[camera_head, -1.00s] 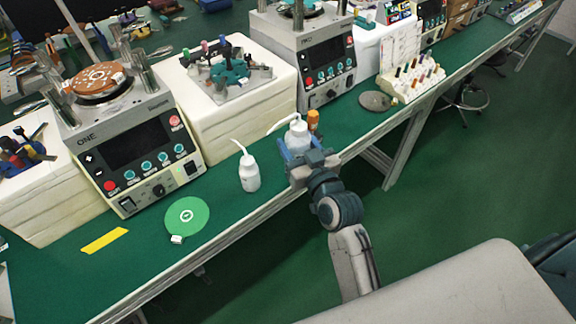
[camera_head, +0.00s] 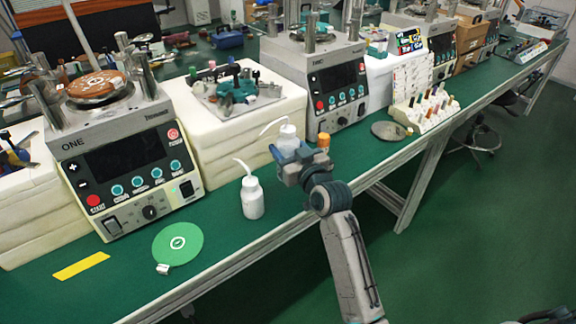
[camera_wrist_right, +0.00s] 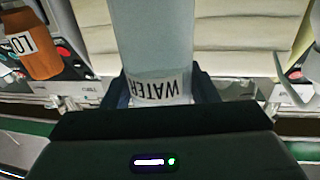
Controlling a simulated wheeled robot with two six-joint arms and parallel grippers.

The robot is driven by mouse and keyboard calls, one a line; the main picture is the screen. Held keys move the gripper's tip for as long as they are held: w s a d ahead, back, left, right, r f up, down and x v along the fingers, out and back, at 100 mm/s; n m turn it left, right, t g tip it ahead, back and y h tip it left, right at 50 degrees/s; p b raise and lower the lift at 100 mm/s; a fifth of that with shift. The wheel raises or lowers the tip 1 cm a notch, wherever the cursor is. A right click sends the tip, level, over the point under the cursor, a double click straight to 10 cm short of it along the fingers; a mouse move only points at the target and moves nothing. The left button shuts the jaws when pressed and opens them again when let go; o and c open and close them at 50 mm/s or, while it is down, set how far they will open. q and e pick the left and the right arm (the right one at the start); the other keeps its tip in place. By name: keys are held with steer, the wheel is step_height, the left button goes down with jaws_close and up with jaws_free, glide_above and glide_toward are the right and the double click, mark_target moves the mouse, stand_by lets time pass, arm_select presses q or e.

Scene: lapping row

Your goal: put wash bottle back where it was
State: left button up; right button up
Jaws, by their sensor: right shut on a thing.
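My right gripper (camera_head: 290,166) is shut on a white wash bottle (camera_head: 287,137) with a bent spout, above or at the bench by the tall pale block stack. In the right wrist view the bottle (camera_wrist_right: 155,45) stands between the fingers, its WATER label upside down in the picture. Its base is hidden in the head view, so I cannot tell whether it touches the bench. A second white wash bottle (camera_head: 252,198) stands upright on the green bench top, nearer and to the left. My left gripper is not in view.
An orange bottle (camera_head: 323,142) is close right of the held bottle. A lapping machine (camera_head: 130,165), a green disc (camera_head: 178,243) and yellow tape (camera_head: 81,266) are on the left. A grey round plate (camera_head: 388,131) and a rack of coloured handles (camera_head: 428,108) are on the right.

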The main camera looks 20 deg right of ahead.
steer(key=shift+f, duration=2)
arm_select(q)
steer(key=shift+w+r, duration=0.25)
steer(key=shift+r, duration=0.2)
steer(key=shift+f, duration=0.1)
arm_select(e)
steer(key=o, duration=0.8)
steer(key=shift+f, duration=0.1)
steer(key=o, duration=0.4)
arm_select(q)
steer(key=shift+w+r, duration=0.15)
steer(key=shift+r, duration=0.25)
